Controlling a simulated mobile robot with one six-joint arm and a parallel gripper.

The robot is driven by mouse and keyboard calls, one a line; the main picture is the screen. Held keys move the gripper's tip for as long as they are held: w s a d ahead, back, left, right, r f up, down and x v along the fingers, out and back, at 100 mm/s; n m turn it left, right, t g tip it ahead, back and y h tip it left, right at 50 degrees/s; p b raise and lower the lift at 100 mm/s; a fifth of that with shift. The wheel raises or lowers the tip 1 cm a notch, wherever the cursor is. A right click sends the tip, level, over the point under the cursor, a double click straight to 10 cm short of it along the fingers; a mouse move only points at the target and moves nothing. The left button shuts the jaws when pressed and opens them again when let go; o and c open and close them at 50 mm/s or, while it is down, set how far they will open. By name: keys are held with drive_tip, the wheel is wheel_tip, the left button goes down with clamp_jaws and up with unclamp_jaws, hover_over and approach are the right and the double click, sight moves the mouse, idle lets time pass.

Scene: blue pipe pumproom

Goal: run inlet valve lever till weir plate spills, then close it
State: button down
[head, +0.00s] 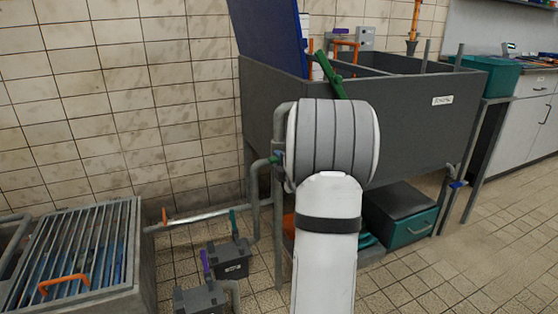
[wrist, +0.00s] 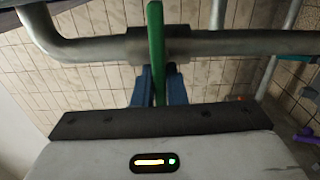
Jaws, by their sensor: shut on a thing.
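A green lever (wrist: 156,45) stands across a grey pipe (wrist: 235,43) in the wrist view. The blue fingers of my gripper (wrist: 158,88) are on both sides of it, shut on it. In the head view my arm hides most of the gripper; a small green lever end (head: 273,159) shows beside the pipe (head: 279,125), left of my arm joint. The dark grey tank (head: 405,115) stands behind my arm. A green bar (head: 331,75) leans at its near left rim. I cannot make out the weir plate, or any water spilling.
A grated pit (head: 85,245) with an orange handle lies at the lower left. Dark boxes with a teal lever (head: 233,222) and a purple lever (head: 205,263) stand on the floor. A teal-fronted case (head: 400,215) sits under the tank. Tiled floor is clear at the right.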

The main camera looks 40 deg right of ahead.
drive_tip(key=c, duration=1.6)
unclamp_jaws()
drive_tip(key=shift+s+d+f, duration=0.15)
drive_tip(key=shift+d+f, duration=0.05)
drive_tip(key=shift+d, duration=0.1)
drive_tip(key=shift+o, duration=0.6)
drive_tip(key=shift+a+r, duration=0.1)
drive_tip(key=p+v, duration=0.2)
drive_tip(key=v, duration=0.5)
drive_tip(key=shift+s, duration=0.35)
drive_tip(key=shift+a, duration=0.1)
